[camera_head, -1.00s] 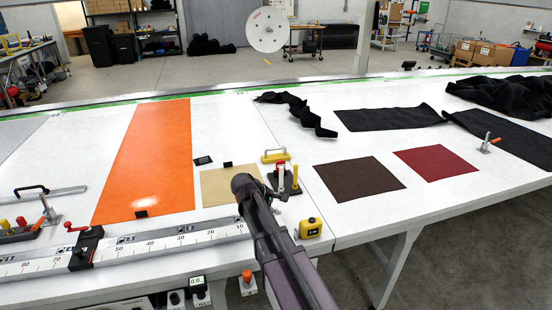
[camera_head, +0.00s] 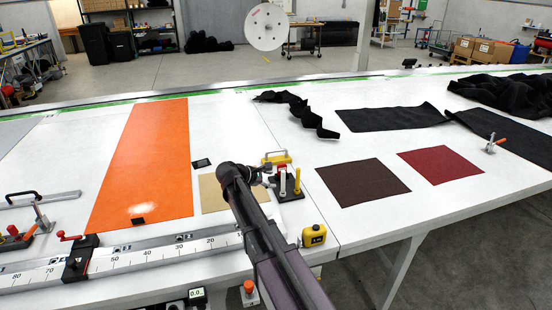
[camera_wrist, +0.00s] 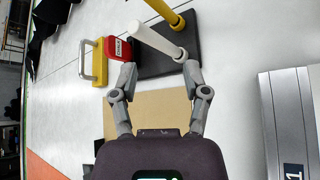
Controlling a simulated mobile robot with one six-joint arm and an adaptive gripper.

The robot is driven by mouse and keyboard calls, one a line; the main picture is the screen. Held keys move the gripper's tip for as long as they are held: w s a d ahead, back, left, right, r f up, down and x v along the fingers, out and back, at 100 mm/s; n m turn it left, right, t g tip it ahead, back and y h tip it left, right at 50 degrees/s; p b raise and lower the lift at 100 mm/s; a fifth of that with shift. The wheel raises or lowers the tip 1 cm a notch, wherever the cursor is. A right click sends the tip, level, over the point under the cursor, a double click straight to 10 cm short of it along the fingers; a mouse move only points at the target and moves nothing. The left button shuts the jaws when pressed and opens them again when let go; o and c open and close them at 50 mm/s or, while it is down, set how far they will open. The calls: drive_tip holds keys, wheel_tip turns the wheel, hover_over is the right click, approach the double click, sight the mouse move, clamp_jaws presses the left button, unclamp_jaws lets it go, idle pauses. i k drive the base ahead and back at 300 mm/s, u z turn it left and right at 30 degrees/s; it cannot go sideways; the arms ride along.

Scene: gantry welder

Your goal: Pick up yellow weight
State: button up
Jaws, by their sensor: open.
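The yellow weight (camera_head: 276,159) is a low yellow block with a handle, upright on the white table just beyond my gripper (camera_head: 268,172). It also shows in the wrist view (camera_wrist: 98,62), up and left of my gripper (camera_wrist: 160,68), with a pale metal handle. My gripper is open, its two fingers spread over the tan sheet (camera_wrist: 153,108) and apart from the weight. A red labelled block (camera_wrist: 116,48) lies between the weight and a black base (camera_wrist: 180,52) with white and yellow posts.
The black base (camera_head: 289,191) stands close to the right of my gripper. A yellow tape measure (camera_head: 314,236) sits near the front edge. A long ruler rail (camera_head: 150,256) runs along the front left. Brown cloth (camera_head: 362,182) and orange cloth (camera_head: 145,165) lie flat.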

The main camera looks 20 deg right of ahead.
sight(285, 158)
drive_tip(key=i, duration=0.85)
